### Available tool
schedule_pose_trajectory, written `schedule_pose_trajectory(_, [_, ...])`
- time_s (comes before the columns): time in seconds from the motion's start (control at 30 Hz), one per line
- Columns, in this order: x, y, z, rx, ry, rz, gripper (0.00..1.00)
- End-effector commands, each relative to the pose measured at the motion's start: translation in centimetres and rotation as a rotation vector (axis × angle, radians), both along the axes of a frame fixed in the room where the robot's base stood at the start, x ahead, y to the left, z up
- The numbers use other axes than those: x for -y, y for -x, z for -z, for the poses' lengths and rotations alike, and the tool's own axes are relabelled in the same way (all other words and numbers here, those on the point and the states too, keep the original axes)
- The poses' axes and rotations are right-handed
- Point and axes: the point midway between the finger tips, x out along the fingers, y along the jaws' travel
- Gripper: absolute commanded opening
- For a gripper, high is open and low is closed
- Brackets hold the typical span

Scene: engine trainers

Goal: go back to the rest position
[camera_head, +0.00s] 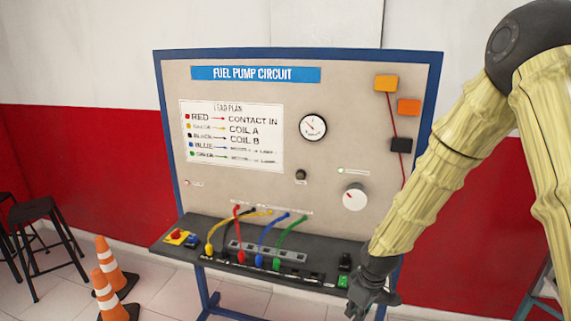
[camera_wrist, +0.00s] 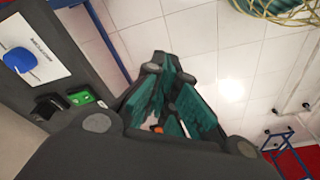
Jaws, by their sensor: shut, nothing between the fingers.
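My gripper (camera_head: 372,297) hangs at the lower right of the head view, in front of the right end of the trainer's shelf (camera_head: 328,270). In the wrist view my gripper (camera_wrist: 168,112) has its teal-padded fingers closed, with nothing held between them. The fuel pump circuit board (camera_head: 250,112) stands upright on its blue frame. Red, yellow, black, blue and green leads (camera_head: 262,235) run from the board's lower edge to the shelf. My gripper is close to the green and black switches (camera_head: 344,270); I cannot tell whether it touches the shelf.
Orange cones (camera_head: 110,265) and black stools (camera_head: 45,235) stand on the left. A blue-capped part (camera_wrist: 20,60) shows in the wrist view beside the shelf's green switch (camera_wrist: 81,98). Open tiled floor (camera_wrist: 185,40) lies beyond the shelf edge. A blue metal frame (camera_wrist: 285,145) is at lower right.

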Motion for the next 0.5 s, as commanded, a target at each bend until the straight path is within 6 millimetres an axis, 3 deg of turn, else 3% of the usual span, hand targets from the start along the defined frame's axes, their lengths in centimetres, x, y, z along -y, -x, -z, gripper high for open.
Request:
schedule_pose_trajectory(0.27, [-0.2, 3.4, 5.5, -0.031, -0.023, 0.086, 0.0])
schedule_pose_trajectory(0.5, [-0.2, 9.0, 12.9, -0.073, -0.042, 0.224, 0.0])
